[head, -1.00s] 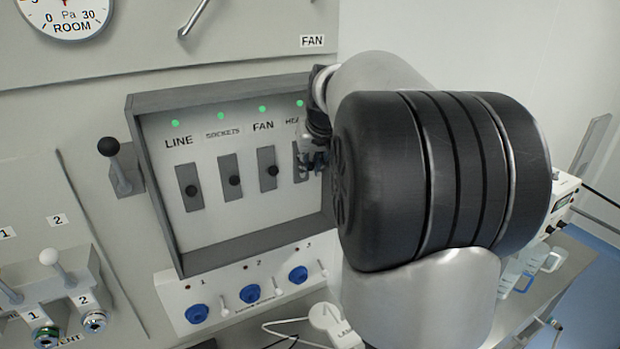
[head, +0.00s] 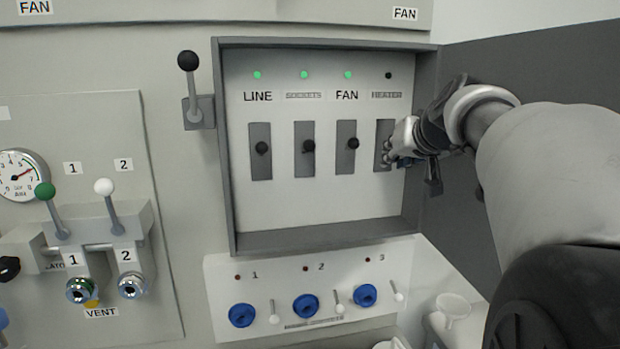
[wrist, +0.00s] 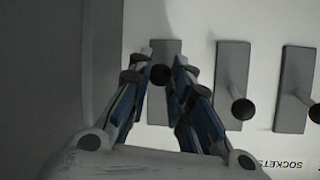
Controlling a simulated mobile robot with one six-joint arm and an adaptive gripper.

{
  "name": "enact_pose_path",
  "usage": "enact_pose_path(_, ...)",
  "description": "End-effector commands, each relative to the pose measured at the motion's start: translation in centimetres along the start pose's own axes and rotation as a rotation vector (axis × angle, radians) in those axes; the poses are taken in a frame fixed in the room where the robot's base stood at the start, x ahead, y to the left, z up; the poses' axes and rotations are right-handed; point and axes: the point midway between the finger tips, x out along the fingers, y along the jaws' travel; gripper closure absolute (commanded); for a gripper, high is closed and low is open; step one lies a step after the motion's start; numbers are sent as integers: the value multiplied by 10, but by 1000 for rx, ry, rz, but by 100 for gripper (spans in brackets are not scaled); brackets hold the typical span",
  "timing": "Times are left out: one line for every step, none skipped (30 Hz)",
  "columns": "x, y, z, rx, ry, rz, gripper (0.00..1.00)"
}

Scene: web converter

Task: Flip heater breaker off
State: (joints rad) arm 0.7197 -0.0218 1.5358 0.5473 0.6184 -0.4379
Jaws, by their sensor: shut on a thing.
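The heater breaker (head: 381,133) is the rightmost of the breakers in the grey-framed panel, under the HEATER label. Its indicator light (head: 388,75) is dark. My gripper (head: 393,155) reaches in from the right and covers most of its lever. In the wrist view, my gripper (wrist: 162,84) is shut on the black knob of the heater breaker lever (wrist: 159,75), with one finger on each side. The grey plate (wrist: 166,48) shows behind the knob. In the head view the lever's exact position is hidden by my fingers.
The fan breaker (head: 352,143) stands close to the left of my gripper, with the sockets breaker (head: 308,146) and line breaker (head: 262,148) beyond; their lights are green. The panel frame's right wall (head: 421,120) stands beside my wrist. Blue sockets (head: 305,306) sit below.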

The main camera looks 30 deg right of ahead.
Motion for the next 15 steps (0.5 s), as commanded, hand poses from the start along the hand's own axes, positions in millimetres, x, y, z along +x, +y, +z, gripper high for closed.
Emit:
enact_pose_path(4,2,8,2,22,-4,100)
enact_pose_path(4,2,8,3,33,-6,100)
enact_pose_path(5,2,9,6,48,-11,100)
enact_pose_path(5,2,9,7,58,-13,100)
enact_pose_path(5,2,9,8,67,-15,100)
enact_pose_path(5,2,10,11,79,-19,100)
enact_pose_path(6,2,10,12,88,-21,100)
enact_pose_path(6,2,10,12,96,-23,100)
enact_pose_path(6,2,9,12,106,-25,100)
enact_pose_path(6,2,9,14,113,-27,100)
enact_pose_path(6,2,9,15,119,-29,100)
enact_pose_path(6,2,9,16,126,-31,100)
enact_pose_path(6,2,9,17,131,-32,100)
enact_pose_path(6,2,9,17,135,-33,100)
enact_pose_path(6,2,9,18,140,-34,100)
